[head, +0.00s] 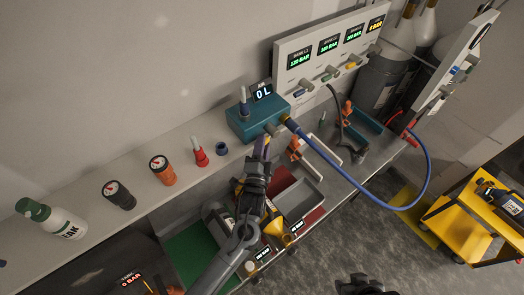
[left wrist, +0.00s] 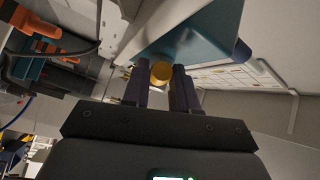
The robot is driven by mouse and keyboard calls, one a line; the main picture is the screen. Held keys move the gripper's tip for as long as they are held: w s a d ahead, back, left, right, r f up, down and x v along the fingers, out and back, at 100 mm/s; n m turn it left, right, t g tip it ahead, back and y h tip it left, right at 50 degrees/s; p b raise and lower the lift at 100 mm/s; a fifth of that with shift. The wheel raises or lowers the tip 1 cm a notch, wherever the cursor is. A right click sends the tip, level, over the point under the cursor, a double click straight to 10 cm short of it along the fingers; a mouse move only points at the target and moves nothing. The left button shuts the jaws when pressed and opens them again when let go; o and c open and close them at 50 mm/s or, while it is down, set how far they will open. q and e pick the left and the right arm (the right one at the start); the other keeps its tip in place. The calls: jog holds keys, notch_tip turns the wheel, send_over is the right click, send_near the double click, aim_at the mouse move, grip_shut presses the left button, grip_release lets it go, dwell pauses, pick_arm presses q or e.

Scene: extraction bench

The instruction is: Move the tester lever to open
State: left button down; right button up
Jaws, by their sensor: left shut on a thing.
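The tester is a teal box (head: 258,119) on the shelf, with a small display reading 0 L (head: 263,92). Its teal underside (left wrist: 195,32) fills the upper middle of the left wrist view. My left gripper (head: 262,145) is at the tester's front face, its fingers pointing up at it. In the left wrist view, a round gold-coloured end (left wrist: 161,73) sits between the two fingers, just below the box; it looks like the tester lever. The gripper is shut on it. In the head view the fingers hide the lever, so its position cannot be read. A dark part at the bottom edge may be my right gripper.
A blue hose (head: 335,165) runs from the tester's right end, looping down to the right. A gauge panel (head: 330,55) stands behind. A red-and-white piece (head: 200,153) and gauges stand left on the shelf.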

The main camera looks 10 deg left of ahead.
pick_arm(q)
jog(key=shift+f, duration=0.1)
jog(key=c, duration=0.9)
grip_release()
jog(key=s, duration=0.3)
jog(key=s+f+b, duration=0.1)
jog(key=s, duration=0.6)
jog(key=shift+s+a+f, duration=0.15)
jog(key=shift+s+a, duration=0.15)
jog(key=shift+s, duration=0.05)
